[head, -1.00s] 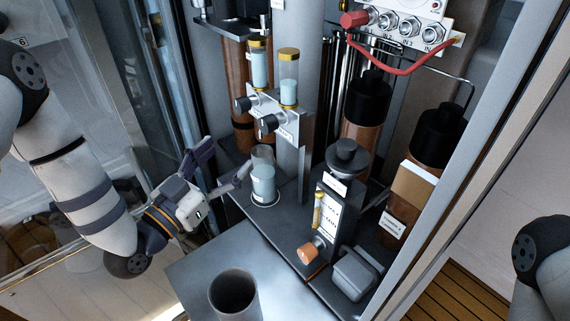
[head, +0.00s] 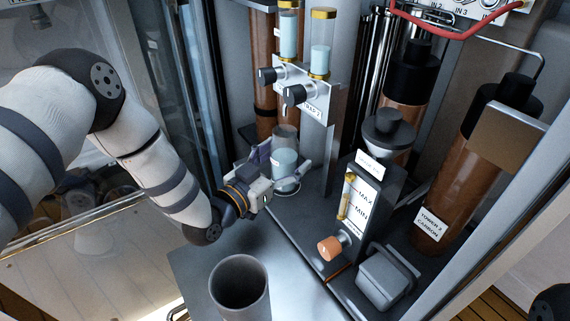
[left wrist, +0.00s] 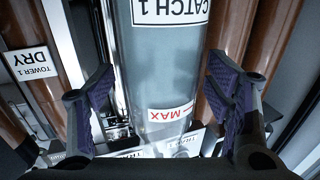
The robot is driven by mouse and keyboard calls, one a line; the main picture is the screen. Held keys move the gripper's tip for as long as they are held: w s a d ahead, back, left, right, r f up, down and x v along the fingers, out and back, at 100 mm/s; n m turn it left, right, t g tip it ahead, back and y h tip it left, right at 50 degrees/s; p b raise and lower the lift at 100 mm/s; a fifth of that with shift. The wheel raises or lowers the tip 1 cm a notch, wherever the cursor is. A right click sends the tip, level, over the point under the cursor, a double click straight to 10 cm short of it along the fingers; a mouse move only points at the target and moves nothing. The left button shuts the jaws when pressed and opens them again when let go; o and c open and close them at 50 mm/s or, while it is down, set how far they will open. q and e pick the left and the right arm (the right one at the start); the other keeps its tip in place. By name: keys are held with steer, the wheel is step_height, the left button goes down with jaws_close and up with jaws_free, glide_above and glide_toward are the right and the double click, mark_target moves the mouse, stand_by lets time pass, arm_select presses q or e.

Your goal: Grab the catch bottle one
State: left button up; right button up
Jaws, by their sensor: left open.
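The catch bottle one is a clear bottle with pale blue liquid (head: 285,162) standing on the dark shelf below the two small valves. In the left wrist view the bottle (left wrist: 168,70) fills the middle, with its "CATCH 1" and "MAX" labels upside down. My left gripper (head: 283,168) is open at the bottle. In the left wrist view its purple-padded fingers (left wrist: 160,110) stand on either side of the bottle, with gaps to both sides. The right gripper is not in view.
Two valves with black knobs (head: 294,95) sit on a bracket above the bottle. A flow gauge block (head: 362,212) with an orange knob stands to the right. A grey cup (head: 239,290) stands in front. Brown towers (head: 452,190) stand at the right.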

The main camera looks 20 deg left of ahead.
arm_select(q)
steer(key=c, duration=1.2)
steer(key=shift+c, duration=0.2)
steer(key=shift+r, duration=0.15)
